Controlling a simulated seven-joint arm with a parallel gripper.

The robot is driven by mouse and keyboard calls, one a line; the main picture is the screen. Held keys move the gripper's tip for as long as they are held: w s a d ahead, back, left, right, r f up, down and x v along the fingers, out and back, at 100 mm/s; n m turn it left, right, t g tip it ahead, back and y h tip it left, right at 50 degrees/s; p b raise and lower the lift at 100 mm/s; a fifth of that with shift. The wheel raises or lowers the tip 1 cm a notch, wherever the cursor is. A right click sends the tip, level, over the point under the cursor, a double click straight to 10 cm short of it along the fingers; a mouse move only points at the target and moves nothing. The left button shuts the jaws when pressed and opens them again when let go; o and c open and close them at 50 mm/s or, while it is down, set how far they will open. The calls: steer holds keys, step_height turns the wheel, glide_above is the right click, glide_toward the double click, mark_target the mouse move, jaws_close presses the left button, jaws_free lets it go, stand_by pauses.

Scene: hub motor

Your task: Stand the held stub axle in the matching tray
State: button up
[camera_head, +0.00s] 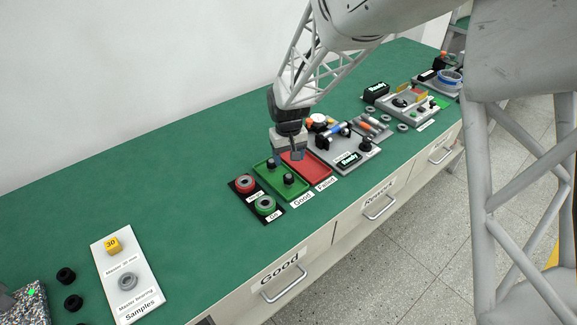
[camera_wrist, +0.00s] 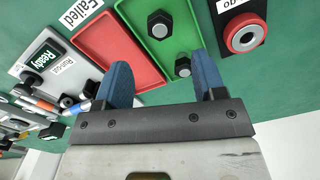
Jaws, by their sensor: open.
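Two dark stub axles stand upright in the green tray (camera_head: 273,187) labelled Good: a rear one (camera_head: 271,164) and a front one (camera_head: 288,180). The wrist view shows both, a larger-looking one (camera_wrist: 160,24) and a smaller-looking one (camera_wrist: 182,66), in the same green tray (camera_wrist: 188,30). The red tray (camera_head: 312,165) labelled Failed lies beside it and looks empty; it also shows in the wrist view (camera_wrist: 120,50). My gripper (camera_head: 296,155) hangs over the trays. In the wrist view its blue fingers (camera_wrist: 161,65) are apart with nothing clamped between them.
A black panel with a red ring (camera_head: 245,184) and a green ring (camera_head: 265,205) stands left of the trays. A grey fixture (camera_head: 345,148) with a Ready display is at right. A white Samples board (camera_head: 128,275) and dark parts (camera_head: 66,276) lie front left. The green table between is clear.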

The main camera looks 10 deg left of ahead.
steer(key=shift+r, duration=1.85)
steer(key=s+d+r+m, duration=0.1)
steer(key=s+d+r, duration=0.5)
steer(key=d+r, duration=0.25)
steer(key=s+d+r+m+t, duration=0.1)
steer(key=s+d+r, duration=0.1)
steer(key=s+d, duration=0.3)
steer(key=s+d+r+m+t, duration=0.1)
steer(key=s+d, duration=0.5)
steer(key=s, duration=0.6)
steer(key=s+d+r+m, duration=0.2)
steer(key=s+d+r, duration=0.3)
steer(key=s, duration=0.4)
steer(key=shift+s+d+t, duration=0.3)
steer(key=shift+d+t, duration=0.1)
steer(key=shift+d, duration=0.15)
